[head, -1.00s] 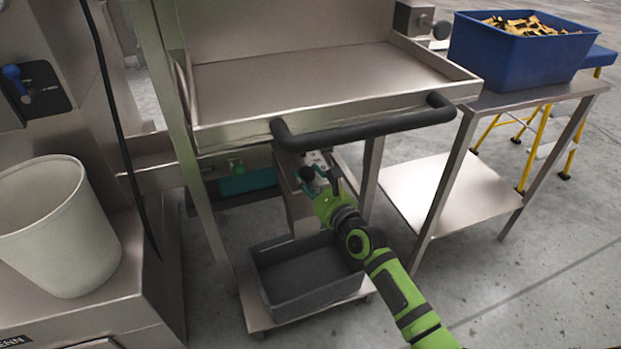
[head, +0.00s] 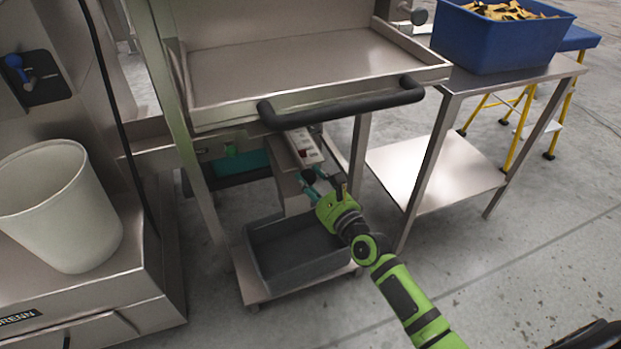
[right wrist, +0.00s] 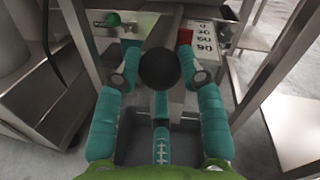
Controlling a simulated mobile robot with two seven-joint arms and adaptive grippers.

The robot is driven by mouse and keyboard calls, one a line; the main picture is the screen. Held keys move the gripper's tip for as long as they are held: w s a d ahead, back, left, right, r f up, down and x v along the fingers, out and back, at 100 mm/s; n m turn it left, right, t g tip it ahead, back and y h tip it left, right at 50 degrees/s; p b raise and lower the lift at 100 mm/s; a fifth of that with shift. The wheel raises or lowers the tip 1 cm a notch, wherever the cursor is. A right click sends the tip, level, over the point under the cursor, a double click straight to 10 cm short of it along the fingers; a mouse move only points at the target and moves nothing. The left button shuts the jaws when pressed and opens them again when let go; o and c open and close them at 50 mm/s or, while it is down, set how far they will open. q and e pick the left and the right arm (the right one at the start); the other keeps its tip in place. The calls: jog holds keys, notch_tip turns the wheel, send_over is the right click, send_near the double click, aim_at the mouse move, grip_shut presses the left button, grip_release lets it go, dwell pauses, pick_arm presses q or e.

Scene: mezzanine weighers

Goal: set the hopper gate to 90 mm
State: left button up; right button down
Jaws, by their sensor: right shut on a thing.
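The hopper (head: 285,75) is a steel tray with a black bar handle (head: 340,104) across its front. Under it, a white scale plate (head: 307,147) with a red patch sits on the chute. In the right wrist view the plate (right wrist: 203,37) reads 0, 30, 60, 90 downward, and the red piece (right wrist: 185,37) lies beside the 0 and 30 marks. My right gripper (head: 322,180) is below the plate. Its teal fingers are shut on a black ball knob (right wrist: 159,68), which hides part of the gate behind it. My left gripper is not in view.
A grey bin (head: 300,265) stands on the low shelf under the chute. A steel side table (head: 435,175) is close on the right, with a blue crate (head: 500,45) on top. A white bucket (head: 60,205) stands at left. A green knob (right wrist: 113,19) is nearby.

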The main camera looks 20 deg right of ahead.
jog(key=shift+d+f, duration=0.1)
jog(key=shift+d, duration=0.05)
jog(key=c, duration=0.8)
grip_release()
jog(key=shift+s, duration=0.1)
jog(key=shift+o, duration=0.2)
jog(key=v, duration=1.2)
